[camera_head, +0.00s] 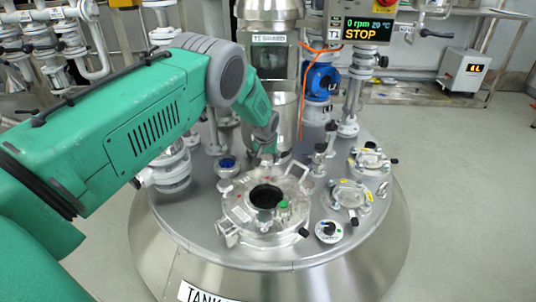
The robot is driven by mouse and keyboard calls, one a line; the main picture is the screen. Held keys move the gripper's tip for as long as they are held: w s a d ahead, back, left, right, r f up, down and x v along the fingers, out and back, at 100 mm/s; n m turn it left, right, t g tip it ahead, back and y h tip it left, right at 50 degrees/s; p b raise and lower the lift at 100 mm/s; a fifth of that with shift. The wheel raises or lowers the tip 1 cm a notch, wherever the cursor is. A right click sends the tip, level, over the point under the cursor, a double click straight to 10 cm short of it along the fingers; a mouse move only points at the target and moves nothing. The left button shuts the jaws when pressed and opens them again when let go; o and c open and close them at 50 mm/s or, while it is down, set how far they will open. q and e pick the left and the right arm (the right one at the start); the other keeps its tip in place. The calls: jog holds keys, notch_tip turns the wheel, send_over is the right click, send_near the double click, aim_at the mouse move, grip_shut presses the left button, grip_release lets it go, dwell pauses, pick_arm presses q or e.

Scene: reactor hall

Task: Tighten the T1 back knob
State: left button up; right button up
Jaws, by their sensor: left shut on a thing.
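The round metal hatch (240,216) of tank T1 sits on top of the tank, with a dark opening in its middle. Clamp knobs stand around its rim, one at the left (225,186) and one at the right (308,187). My left arm comes in from the left, and my left gripper (265,149) points down at the back edge of the hatch. It is shut on the back knob, which the fingers mostly hide. My right gripper is not in view.
The control display (361,29) reads 0 rpm and STOP.

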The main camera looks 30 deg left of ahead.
pick_arm(q)
jog(key=m, duration=0.1)
jog(key=m+h, duration=0.1)
jog(key=shift+w+a+r+m+t, duration=0.2)
jog(key=shift+m+t, duration=0.1)
jog(key=shift+m, duration=0.1)
jog(key=m+h+b, duration=0.1)
jog(key=m, duration=0.1)
jog(key=shift+f+m, duration=0.1)
jog(key=shift+m, duration=0.2)
jog(key=shift+w+m+h+b, duration=0.1)
jog(key=shift+m+h+b, duration=0.2)
jog(key=shift+m+b, duration=0.65)
jog(key=m+h+b, duration=0.1)
jog(key=m+b, duration=0.1)
jog(key=m+g+h+b, duration=0.1)
jog(key=m+b, duration=0.2)
jog(key=shift+a+f, duration=0.1)
jog(key=shift+m+g+h+b, duration=0.3)
jog(key=shift+m+b, duration=0.5)
jog(key=shift+m, duration=0.45)
jog(key=shift+r+m+b, duration=0.2)
jog(key=shift+m+b, duration=0.1)
jog(key=shift+m, duration=0.6)
jog(key=shift+r, duration=0.1)
jog(key=o, duration=1.2)
jog(key=shift+c, duration=0.2)
jog(key=shift+g+h, duration=0.3)
